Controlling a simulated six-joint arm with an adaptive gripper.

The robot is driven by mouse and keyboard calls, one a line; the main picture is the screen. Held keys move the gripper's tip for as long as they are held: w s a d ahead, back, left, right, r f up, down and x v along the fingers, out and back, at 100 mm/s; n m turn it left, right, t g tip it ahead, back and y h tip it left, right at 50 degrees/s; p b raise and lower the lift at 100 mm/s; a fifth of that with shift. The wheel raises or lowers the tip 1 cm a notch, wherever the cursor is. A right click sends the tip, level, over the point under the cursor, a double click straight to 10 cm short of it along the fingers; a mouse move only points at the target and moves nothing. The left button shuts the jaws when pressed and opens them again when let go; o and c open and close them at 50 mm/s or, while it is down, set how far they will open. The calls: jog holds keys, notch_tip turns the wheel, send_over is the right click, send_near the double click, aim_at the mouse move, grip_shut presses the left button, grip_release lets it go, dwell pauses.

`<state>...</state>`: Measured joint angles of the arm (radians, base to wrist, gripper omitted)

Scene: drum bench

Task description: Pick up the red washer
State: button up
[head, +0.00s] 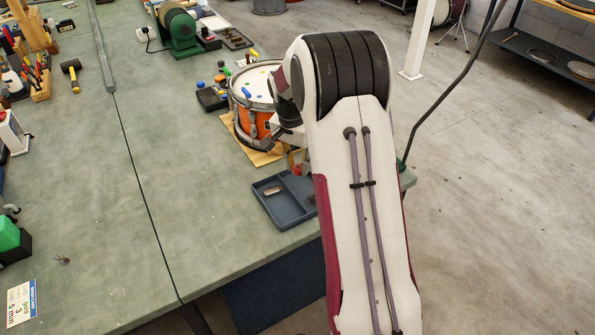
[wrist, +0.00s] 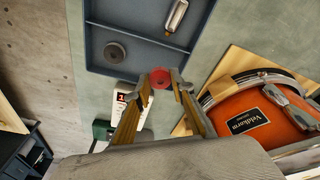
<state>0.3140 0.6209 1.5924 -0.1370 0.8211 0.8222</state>
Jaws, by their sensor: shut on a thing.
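The red washer (wrist: 160,78) is a small red disc with a dark centre hole. In the wrist view it sits between the two fingertips of my gripper (wrist: 161,84), which is shut on it. It shows over the near edge of the blue-grey tray (wrist: 96,35); how high it is above the bench I cannot tell.
The tray (head: 282,218) holds a silver lug (wrist: 177,15) and a dark grey washer (wrist: 115,52). An orange drum (wrist: 243,114) on a wooden board stands right of my gripper. Bench left of the tray is clear.

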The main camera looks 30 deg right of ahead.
aim_at(297, 168)
jog(key=shift+r, duration=2.95)
